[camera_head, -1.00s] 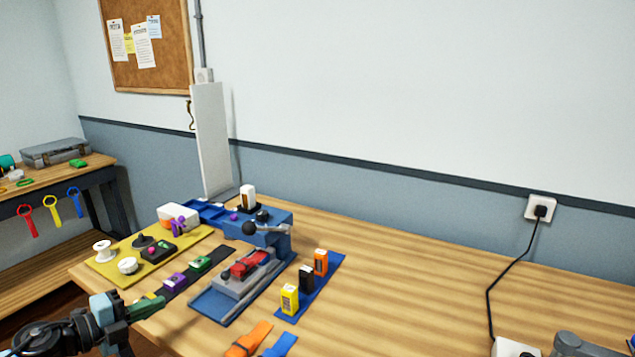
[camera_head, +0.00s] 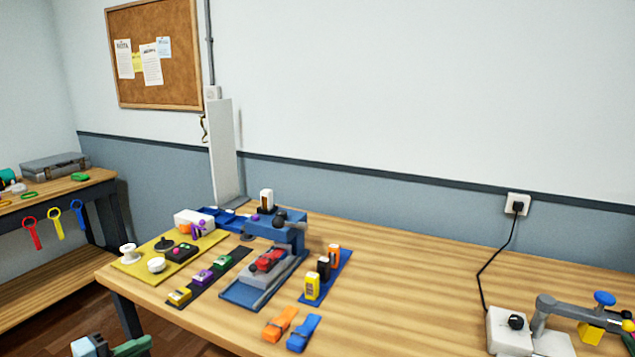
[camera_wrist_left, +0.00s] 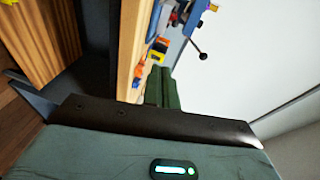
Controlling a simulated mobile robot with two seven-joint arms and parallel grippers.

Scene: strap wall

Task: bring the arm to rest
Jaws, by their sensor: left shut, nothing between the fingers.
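My left gripper (camera_head: 132,346) shows at the bottom left of the head view, cut by the lower edge, below and in front of the workbench (camera_head: 420,290). Its green fingers are together with nothing between them; they also show closed in the left wrist view (camera_wrist_left: 163,88). The gripper is clear of the bench and touches nothing that I can see. Most of the left arm is out of the head view. My right gripper is not in view.
The bench holds a blue press-like fixture (camera_head: 275,232), a yellow mat (camera_head: 205,243) with spools, a dark strip (camera_head: 205,293) with coloured blocks, and orange (camera_head: 279,323) and blue (camera_head: 303,333) clips near the front. A grey device (camera_head: 560,310) stands at right. The bench middle-right is clear.

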